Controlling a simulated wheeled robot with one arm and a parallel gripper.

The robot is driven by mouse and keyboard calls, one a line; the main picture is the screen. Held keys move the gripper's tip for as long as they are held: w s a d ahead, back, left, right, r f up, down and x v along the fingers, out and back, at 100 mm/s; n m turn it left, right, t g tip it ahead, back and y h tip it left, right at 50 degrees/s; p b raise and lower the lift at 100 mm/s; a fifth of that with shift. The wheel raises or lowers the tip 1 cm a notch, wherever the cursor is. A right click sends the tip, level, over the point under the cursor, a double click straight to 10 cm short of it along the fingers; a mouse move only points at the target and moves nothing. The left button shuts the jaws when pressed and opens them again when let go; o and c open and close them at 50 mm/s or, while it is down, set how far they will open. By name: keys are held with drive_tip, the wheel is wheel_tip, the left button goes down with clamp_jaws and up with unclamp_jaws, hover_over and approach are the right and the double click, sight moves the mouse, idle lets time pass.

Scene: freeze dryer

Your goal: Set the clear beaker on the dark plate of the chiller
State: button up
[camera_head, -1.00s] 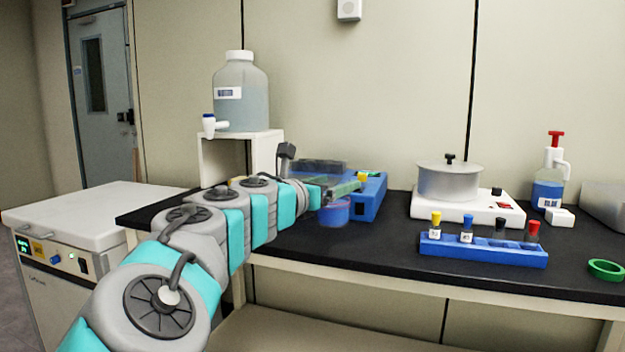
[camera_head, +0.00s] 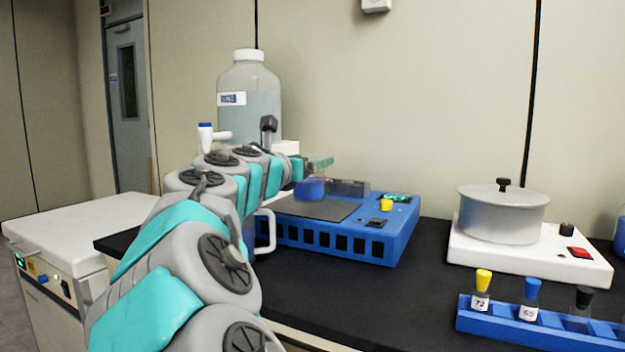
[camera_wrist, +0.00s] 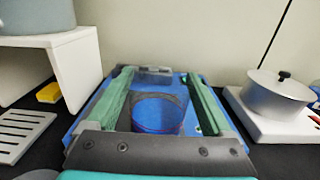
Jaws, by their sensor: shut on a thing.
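My gripper (camera_head: 318,165) is shut on the clear beaker (camera_head: 311,188), whose lower part looks blue. In the wrist view the beaker (camera_wrist: 157,112) sits between the two green fingers of my gripper (camera_wrist: 160,76) and looks upright. The blue chiller (camera_head: 335,238) stands on the black bench, with its dark plate (camera_head: 325,210) on top. In the head view the beaker appears over the rear part of the plate. Whether it touches the plate is unclear. My arm hides the chiller's left end.
A white hotplate (camera_head: 530,258) with a silver pot (camera_head: 503,215) stands to the right. A blue tube rack (camera_head: 540,325) is at the front right. A large bottle (camera_head: 250,110) stands behind my arm. A yellow sponge (camera_wrist: 49,93) and slotted rack (camera_wrist: 20,130) lie left of the chiller.

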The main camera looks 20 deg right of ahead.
drive_tip(key=shift+w+d+f+b, duration=0.15)
drive_tip(key=shift+w+d+f, duration=0.65)
drive_tip(key=shift+w, duration=0.85)
drive_tip(key=shift+w+d+f+b, duration=0.15)
drive_tip(key=shift+w+d+f, duration=0.65)
drive_tip(key=shift+w, duration=0.9)
drive_tip(key=shift+w+d+f+b, duration=0.15)
drive_tip(key=shift+w+d+f, duration=0.65)
drive_tip(key=shift+w, duration=0.85)
drive_tip(key=shift+d, duration=0.15)
drive_tip(key=o, duration=1.4)
drive_tip(key=shift+r, duration=0.1)
drive_tip(key=shift+s+a, duration=0.2)
drive_tip(key=shift+a, duration=0.1)
drive_tip(key=v, duration=1.1)
drive_tip(key=shift+s, duration=0.2)
